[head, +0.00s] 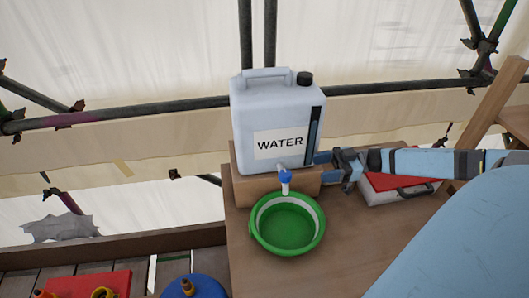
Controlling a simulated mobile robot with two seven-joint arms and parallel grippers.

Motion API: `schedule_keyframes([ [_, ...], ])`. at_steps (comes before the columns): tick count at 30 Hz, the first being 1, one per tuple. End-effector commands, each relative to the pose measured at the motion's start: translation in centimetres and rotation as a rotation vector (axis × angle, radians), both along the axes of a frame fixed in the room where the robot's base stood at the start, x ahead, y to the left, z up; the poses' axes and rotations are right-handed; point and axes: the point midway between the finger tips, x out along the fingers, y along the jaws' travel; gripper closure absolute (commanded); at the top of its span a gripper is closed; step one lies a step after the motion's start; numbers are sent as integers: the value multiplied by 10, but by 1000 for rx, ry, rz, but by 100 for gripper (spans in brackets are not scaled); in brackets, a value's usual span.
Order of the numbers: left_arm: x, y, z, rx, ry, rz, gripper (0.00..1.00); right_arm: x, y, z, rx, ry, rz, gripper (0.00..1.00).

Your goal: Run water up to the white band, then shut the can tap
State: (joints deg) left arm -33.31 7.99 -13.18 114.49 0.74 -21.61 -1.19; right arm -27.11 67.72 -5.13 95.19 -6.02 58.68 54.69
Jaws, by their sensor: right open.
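A pale water can (258,110) labelled WATER stands on a wooden block (250,190) on the table. Its tap (285,177) has a blue top and a white spout, low on the can's front. A green basin (263,238) with a white band (312,212) inside its rim sits below the tap. The basin's inside looks plain green; I cannot tell the water level or whether water runs. My right gripper (324,167) comes in from the right, open, its fingers pointing left beside the can's lower right, a little right of the tap. My left gripper is out of view.
A red-lidded white case (385,192) lies under my right arm. Bare tabletop (345,235) lies right of the basin. Scaffold poles (180,105) cross behind the can. A red box (88,284) and a blue round object (193,287) are at the lower left.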

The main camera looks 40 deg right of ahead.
Motion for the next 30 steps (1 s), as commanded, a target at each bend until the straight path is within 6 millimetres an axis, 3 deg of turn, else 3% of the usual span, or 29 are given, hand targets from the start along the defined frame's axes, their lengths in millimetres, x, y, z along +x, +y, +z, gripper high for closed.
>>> schedule_keyframes([
  [7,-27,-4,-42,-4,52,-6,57,14,27,-6,2,-5,6,37],
  [15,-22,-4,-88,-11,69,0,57,39,72,-8,2,-5,5,37],
  [24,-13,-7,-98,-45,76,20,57,59,109,-5,0,-4,4,37],
  [30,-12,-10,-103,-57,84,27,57,65,119,-2,0,-1,2,37],
])
